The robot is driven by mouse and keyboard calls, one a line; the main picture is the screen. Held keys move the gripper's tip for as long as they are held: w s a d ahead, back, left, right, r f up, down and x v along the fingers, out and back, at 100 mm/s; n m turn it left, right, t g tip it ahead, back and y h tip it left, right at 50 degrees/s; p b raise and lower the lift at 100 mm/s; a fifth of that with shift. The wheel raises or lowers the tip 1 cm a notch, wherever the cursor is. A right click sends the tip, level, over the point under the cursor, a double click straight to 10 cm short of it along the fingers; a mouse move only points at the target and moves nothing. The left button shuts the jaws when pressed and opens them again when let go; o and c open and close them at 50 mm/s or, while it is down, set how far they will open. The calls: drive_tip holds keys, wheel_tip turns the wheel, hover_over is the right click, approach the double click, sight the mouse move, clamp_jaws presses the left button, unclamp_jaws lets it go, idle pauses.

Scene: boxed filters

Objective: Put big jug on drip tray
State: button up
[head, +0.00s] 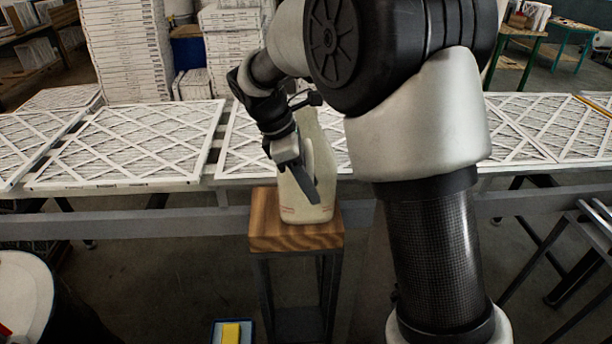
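The big jug (322,150) is pale cream and stands upright on the wooden top of a small stand (285,240). My gripper (304,183) is at the jug's left side, near its handle, with one dark finger across the front of the jug. The other finger is hidden, so I cannot tell whether it is open or shut on the handle. A blue tray (217,334) with a yellow block (231,333) on it is low at the bottom edge, partly cut off. I cannot tell if it is the drip tray.
A long table or conveyor with flat white lattice filters (130,145) runs behind the stand. Stacked white boxes (125,50) rise at the back left. A round white-topped drum (25,290) is at the lower left. A metal rack (598,215) is at the right edge.

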clamp_jaws()
drive_tip(key=shift+w+r, duration=0.1)
drive_tip(key=shift+r, duration=0.05)
idle(0.4)
